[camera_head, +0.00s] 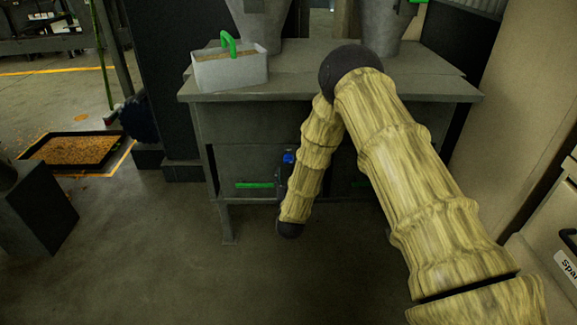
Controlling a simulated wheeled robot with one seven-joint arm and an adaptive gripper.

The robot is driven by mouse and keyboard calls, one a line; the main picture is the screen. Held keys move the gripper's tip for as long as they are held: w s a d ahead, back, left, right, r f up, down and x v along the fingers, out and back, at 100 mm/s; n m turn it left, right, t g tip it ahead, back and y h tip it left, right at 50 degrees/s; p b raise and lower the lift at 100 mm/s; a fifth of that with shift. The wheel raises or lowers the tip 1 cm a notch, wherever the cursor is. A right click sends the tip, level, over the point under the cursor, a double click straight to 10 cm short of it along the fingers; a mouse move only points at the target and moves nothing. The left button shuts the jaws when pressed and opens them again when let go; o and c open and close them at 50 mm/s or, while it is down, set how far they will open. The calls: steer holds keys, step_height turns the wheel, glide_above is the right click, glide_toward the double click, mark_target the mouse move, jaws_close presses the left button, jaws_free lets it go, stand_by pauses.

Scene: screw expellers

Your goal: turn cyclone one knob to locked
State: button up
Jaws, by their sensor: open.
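Two grey metal cones stand at the back of the bench, cut off by the top edge: a left cone (272,28) and a right cone (398,35). A small green part (406,9) shows on the right cone at the top edge. I cannot tell which cone is cyclone one, or make out its knob and setting. My arm crosses from the lower right, bends above the bench and hangs down in front of it. My gripper's fingertips do not show; a small dark and blue part beside the forearm is unclear.
A dark tray of brown grains (112,134) lies on the floor at left. A pale cabinet is at right. Floor before the bench is clear.

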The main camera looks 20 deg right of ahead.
mark_target(288, 162)
steer(key=b+x, duration=0.1)
steer(key=x, duration=0.6)
steer(key=shift+w+d+f, duration=0.1)
steer(key=shift+w+d, duration=0.05)
steer(key=shift+w, duration=0.25)
jaws_close()
